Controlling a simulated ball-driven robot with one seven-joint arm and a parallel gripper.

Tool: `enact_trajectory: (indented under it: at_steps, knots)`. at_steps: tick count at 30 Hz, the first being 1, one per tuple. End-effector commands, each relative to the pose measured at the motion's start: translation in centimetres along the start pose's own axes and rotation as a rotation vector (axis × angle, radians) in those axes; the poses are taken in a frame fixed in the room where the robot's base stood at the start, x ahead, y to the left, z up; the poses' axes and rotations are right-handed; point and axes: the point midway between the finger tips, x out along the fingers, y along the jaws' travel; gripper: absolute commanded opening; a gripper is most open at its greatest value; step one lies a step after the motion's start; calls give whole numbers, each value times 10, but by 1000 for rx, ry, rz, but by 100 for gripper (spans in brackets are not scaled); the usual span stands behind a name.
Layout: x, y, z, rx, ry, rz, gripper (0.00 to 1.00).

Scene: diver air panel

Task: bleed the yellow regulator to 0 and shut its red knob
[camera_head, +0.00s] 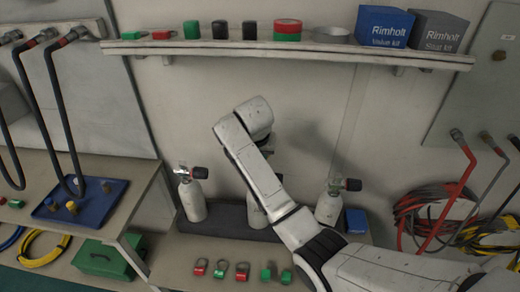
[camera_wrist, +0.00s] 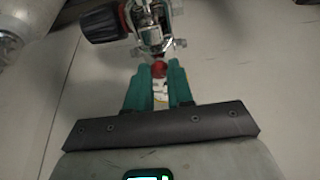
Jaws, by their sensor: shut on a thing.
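My gripper (camera_wrist: 159,76) shows in the wrist view with its two teal fingers closed together at the metal valve (camera_wrist: 152,28). A small red knob (camera_wrist: 158,69) sits at the fingertips, between them. A larger black handwheel with a red collar (camera_wrist: 103,23) sticks out to the left of the valve. A little yellow shows between the fingers, but I cannot tell what it belongs to. In the head view my arm covers the gripper and most of the middle white cylinder (camera_head: 257,217). No gauge reading is visible.
White cylinders with black handwheels stand left (camera_head: 192,203) and right (camera_head: 328,207) on the bench. Several red and green tagged rings (camera_head: 242,271) lie in front. A shelf (camera_head: 150,46) with boxes runs above. Coiled hoses (camera_head: 420,212) hang at right.

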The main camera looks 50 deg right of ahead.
Motion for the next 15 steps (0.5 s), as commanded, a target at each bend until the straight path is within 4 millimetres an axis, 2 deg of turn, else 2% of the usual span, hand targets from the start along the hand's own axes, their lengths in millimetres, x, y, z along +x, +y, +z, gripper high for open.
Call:
enact_trajectory:
  at_steps: [15]
  knots:
    - [1, -6, -1, 434, 0, 179, 0]
